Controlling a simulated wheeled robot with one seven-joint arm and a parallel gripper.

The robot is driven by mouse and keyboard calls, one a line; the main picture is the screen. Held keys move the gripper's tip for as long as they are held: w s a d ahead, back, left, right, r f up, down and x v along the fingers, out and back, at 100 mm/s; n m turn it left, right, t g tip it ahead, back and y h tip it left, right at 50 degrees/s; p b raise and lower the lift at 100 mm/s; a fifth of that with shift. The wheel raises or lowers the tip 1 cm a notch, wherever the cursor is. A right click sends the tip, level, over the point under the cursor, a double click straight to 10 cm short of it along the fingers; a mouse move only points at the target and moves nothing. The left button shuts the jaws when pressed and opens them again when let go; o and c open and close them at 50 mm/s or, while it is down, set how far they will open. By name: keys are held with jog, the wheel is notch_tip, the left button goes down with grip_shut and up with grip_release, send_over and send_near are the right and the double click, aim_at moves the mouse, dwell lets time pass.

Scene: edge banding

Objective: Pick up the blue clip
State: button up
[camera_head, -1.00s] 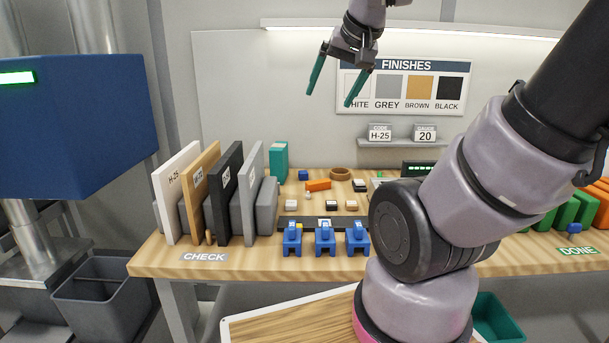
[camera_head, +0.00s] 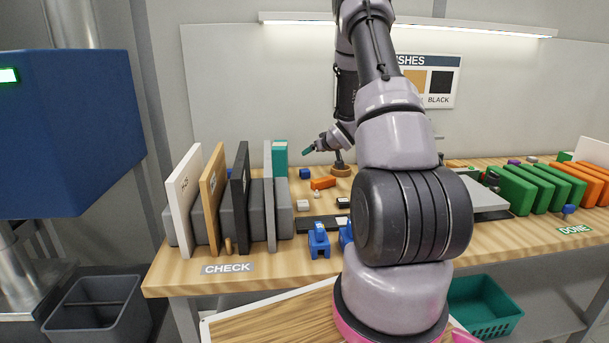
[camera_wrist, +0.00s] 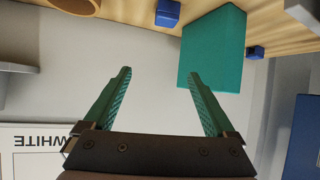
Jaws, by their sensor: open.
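A small blue block-like piece (camera_head: 305,174) lies at the back of the table, right of the teal box (camera_head: 280,158). Two larger blue clip-shaped pieces (camera_head: 319,240) and (camera_head: 346,235) stand near the front; my arm partly hides the second. I cannot tell which is the blue clip. My gripper (camera_head: 308,150) is tilted above the back of the table, near the teal box. In the wrist view its teal fingers (camera_wrist: 160,85) are spread with nothing between them. The teal box (camera_wrist: 212,50) also shows there, with small blue pieces (camera_wrist: 167,13) and (camera_wrist: 255,52) either side.
Upright panels (camera_head: 185,195) stand at left above a CHECK label. An orange piece (camera_head: 323,183), white cubes (camera_head: 302,205) and a wooden ring (camera_head: 341,171) lie mid-table. Green panels (camera_head: 517,190) stand at right. My arm hides the table's centre.

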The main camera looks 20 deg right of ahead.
jog(key=y, duration=0.1)
send_near(305, 170)
jog(key=shift+n, duration=0.5)
jog(key=x, duration=0.4)
jog(key=shift+w, duration=0.4)
jog(key=x, duration=0.5)
jog(key=shift+w+f, duration=0.3)
jog(key=shift+f, duration=0.05)
grip_shut()
